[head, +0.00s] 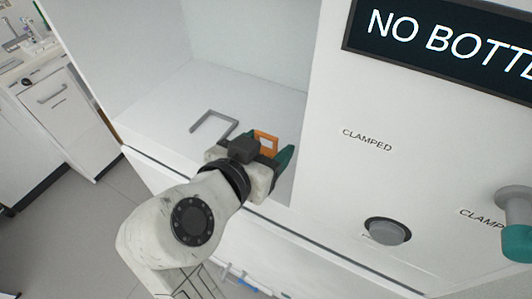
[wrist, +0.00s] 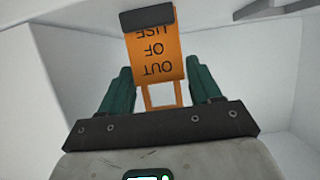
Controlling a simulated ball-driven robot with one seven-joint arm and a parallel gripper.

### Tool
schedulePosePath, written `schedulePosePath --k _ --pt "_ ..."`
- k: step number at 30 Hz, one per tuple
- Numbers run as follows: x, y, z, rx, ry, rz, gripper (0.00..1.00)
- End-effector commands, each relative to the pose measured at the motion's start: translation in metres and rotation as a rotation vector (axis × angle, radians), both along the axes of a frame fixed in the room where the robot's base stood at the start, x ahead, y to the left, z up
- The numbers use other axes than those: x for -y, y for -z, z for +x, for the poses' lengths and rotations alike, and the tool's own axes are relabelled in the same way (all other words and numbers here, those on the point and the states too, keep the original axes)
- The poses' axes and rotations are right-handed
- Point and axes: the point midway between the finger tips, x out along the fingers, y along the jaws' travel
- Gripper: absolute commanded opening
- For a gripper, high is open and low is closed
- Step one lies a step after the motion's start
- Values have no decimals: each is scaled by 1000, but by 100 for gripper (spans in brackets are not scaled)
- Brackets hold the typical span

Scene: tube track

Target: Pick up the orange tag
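The orange tag (wrist: 158,55) reads "OUT OF USE", upside down in the wrist view, with an open loop at its near end. A dark grey block covers part of its far end. My gripper (wrist: 160,68) is open, with one teal finger on each side of the tag and a gap visible on both sides. In the head view a piece of the orange tag (head: 266,139) shows just beyond my gripper (head: 270,153). The rest of it is hidden behind my wrist.
A grey U-shaped bracket (head: 213,123) is on the white bay floor, left of my gripper. A white panel with "CLAMPED" labels, a round grey button (head: 387,231) and a teal-ended knob (head: 517,225) stands to the right. Bay walls enclose the back.

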Motion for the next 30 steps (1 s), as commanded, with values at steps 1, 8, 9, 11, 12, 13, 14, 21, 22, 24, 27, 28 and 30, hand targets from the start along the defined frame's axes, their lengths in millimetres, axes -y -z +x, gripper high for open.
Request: schedulePosePath --k 1,8,9,11,12,13,14,21,22,24,27,28,30 --pt "0 0 0 0 0 0 58" --pt "0 0 0 0 0 0 36" --pt "0 0 0 0 0 0 32" --pt "0 0 0 0 0 0 27" --pt "0 0 0 0 0 0 27" --pt "0 0 0 0 0 0 27" --pt "0 0 0 0 0 0 27" --pt "-1 -10 0 2 0 4 27" --pt "-1 -14 0 3 0 5 27" --pt "0 -25 0 4 2 6 27" --pt "0 -45 0 5 3 7 27" --pt "0 -52 0 5 3 7 27" --pt "0 -65 0 5 1 7 27"
